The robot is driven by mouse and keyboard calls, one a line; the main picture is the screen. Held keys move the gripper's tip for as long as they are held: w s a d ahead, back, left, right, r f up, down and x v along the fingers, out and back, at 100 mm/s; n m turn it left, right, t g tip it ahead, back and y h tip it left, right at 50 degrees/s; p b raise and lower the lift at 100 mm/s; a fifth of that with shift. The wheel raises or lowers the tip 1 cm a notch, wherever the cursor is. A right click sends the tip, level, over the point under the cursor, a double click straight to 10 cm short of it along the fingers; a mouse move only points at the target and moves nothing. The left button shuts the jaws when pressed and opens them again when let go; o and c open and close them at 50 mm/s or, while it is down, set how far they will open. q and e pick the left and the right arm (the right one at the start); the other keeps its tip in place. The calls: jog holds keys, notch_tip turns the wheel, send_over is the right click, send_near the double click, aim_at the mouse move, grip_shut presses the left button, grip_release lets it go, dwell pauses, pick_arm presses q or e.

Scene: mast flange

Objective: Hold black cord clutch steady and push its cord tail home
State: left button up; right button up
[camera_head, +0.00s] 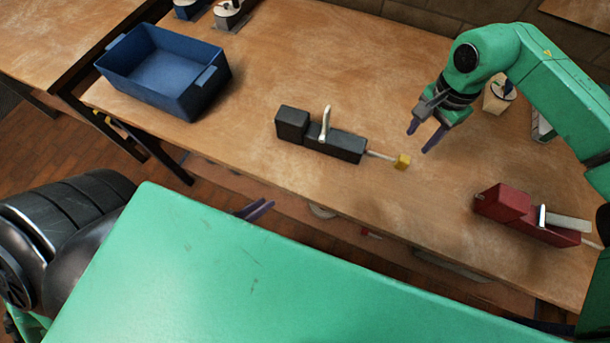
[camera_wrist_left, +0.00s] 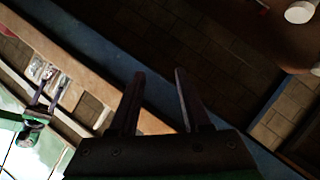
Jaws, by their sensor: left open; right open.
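The black cord clutch (camera_head: 345,147) lies on the wooden table, with a pale lever (camera_head: 325,122) standing upright on it. A pale cord tail (camera_head: 380,154) sticks out of its right end and carries a yellow tip (camera_head: 402,161). My right gripper (camera_head: 426,141) is open and empty, above the table just right of the yellow tip, apart from it. My left gripper (camera_head: 259,210) is low by the table's front edge, mostly hidden behind my green body. The left wrist view shows its fingers (camera_wrist_left: 158,88) apart with nothing between them.
A red clutch (camera_head: 520,212) with its pale lever lying low is at the right front. A blue bin (camera_head: 170,72) stands at the left. Small items stand along the back edge and behind my right arm. The table (camera_head: 330,55) behind the black clutch is clear.

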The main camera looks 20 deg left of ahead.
pick_arm(q)
jog(key=d+r+n+t+h, duration=0.2)
jog(key=d+r+n+t, duration=0.15)
jog(key=r, duration=0.75)
jog(key=n+t+y, duration=0.2)
jog(key=n+y, duration=0.5)
jog(key=n, duration=2)
send_near(323, 135)
jog(key=s, duration=0.3)
jog(key=shift+s+a, duration=0.1)
jog(key=shift+s, duration=0.05)
jog(key=shift+d+r+n+y, duration=0.15)
jog(key=shift+d+n+y, duration=0.15)
jog(key=shift+n, duration=0.55)
jog(key=shift+w, duration=0.45)
jog(key=w, duration=1.4)
jog(key=shift+s, duration=0.1)
grip_shut()
